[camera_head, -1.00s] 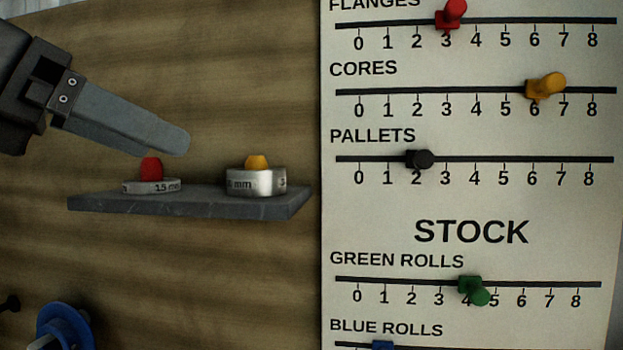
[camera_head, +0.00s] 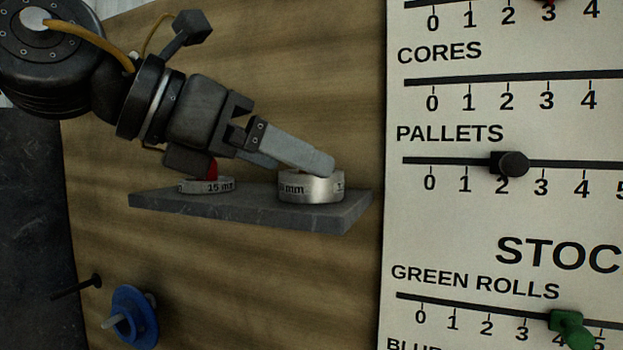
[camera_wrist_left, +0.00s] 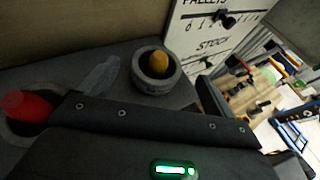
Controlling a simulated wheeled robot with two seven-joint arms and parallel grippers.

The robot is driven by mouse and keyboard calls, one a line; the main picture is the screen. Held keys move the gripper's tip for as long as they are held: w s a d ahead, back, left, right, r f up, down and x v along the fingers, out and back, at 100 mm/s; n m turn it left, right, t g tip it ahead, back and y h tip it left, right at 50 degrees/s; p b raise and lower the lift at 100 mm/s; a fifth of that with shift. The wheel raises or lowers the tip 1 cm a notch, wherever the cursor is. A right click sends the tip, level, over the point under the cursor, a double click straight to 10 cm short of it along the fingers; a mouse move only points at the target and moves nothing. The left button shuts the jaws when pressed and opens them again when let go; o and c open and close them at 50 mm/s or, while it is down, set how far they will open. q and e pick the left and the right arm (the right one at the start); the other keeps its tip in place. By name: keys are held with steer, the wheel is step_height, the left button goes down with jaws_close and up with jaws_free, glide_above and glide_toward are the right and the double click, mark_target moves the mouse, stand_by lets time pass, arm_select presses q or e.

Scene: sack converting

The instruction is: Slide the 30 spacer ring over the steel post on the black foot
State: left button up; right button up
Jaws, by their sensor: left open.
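The taller steel ring (camera_head: 311,188) sits at the right end of a grey wall shelf, with "mm" readable but its number not clear. In the left wrist view this ring (camera_wrist_left: 153,84) stands around an orange knob (camera_wrist_left: 159,62). My left gripper (camera_head: 318,167) is open, its fingertips close above the ring and hiding the knob in the head view. I cannot tell whether they touch it. A lower ring marked 15 mm (camera_head: 207,186) sits left on the shelf, with a red knob (camera_head: 212,169) partly behind my gripper. I cannot make out the steel post on the black foot.
The grey shelf (camera_head: 268,216) juts from a wooden panel. A white board (camera_head: 480,220) with sliders stands close to its right. A blue flanged part (camera_head: 131,318) is on the panel below. A cluttered bench (camera_wrist_left: 262,100) shows at right in the wrist view.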

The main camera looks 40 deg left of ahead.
arm_select(q)
steer(key=shift+s, duration=0.2)
steer(key=p+x, duration=0.1)
steer(key=x, duration=0.2)
steer(key=p+x, duration=0.1)
steer(key=x, duration=0.1)
steer(key=shift+w+a+p, duration=0.1)
steer(key=shift+a+p, duration=0.2)
steer(key=shift+w+d, duration=0.1)
steer(key=shift+w, duration=0.15)
steer(key=shift+s, duration=0.3)
steer(key=shift+c, duration=0.2)
steer(key=shift+w+f, duration=0.1)
steer(key=shift+w, duration=0.05)
steer(key=c, duration=1.3)
arm_select(e)
steer(key=s+r, duration=0.1)
steer(key=r, duration=0.1)
steer(key=shift+s+d+r, duration=0.15)
steer(key=shift+s+r, duration=0.15)
steer(key=shift+s, duration=0.1)
